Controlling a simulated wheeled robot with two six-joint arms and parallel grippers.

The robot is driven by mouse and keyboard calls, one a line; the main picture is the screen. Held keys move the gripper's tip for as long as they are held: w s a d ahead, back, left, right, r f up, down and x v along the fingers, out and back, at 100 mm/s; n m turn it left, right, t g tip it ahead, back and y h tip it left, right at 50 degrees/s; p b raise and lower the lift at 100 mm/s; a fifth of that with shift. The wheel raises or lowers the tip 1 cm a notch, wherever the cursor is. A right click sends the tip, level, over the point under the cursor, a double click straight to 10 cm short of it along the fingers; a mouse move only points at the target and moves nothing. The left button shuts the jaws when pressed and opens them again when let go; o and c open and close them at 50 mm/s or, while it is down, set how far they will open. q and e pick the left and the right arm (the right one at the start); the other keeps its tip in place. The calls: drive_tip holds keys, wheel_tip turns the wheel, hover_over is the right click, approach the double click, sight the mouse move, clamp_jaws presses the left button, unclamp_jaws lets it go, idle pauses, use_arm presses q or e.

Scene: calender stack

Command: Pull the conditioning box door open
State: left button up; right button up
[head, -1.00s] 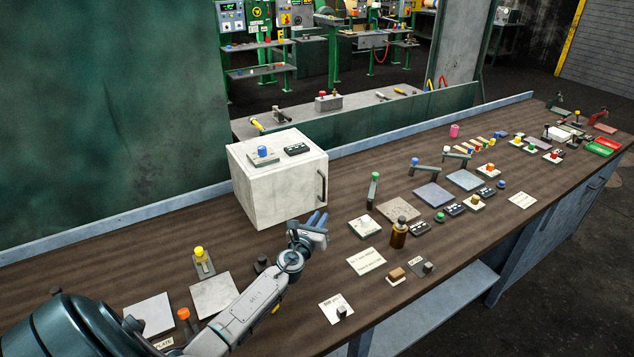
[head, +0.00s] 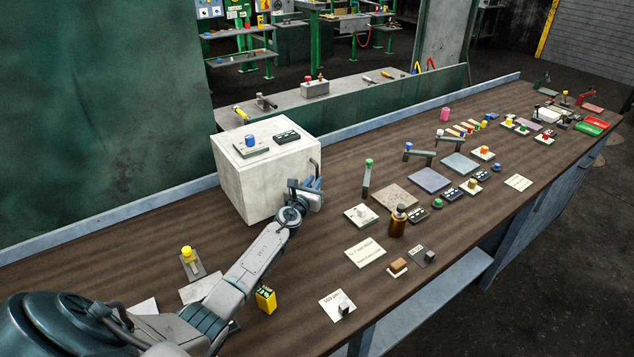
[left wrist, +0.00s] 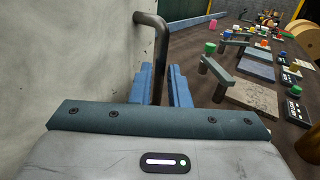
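The conditioning box (head: 243,185) is a pale block on the bench, with its door (head: 297,165) on the right side. A dark bar handle (head: 318,168) stands on the door; its upper part shows in the head view. In the left wrist view the handle (left wrist: 160,50) runs down between the two blue fingers of my left gripper (left wrist: 160,88). The gap is about the bar's width, and the fingers look shut on it. The left gripper also shows beside the door in the head view (head: 314,188). The door looks closed. My right gripper is not in view.
A blue knob (head: 250,140) and a dark switch block (head: 286,136) sit on top of the box. A yellow block (head: 265,298) is near my left forearm.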

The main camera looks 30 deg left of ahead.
sight(317, 177)
use_arm(q)
drive_tip(key=shift+w+a+b, duration=0.2)
drive_tip(key=shift+w+b, duration=0.1)
drive_tip(key=shift+w, duration=0.45)
drive_tip(key=shift+w+a+b, duration=0.15)
drive_tip(key=shift+w+b, duration=0.15)
drive_tip(key=shift+w, duration=0.45)
clamp_jaws()
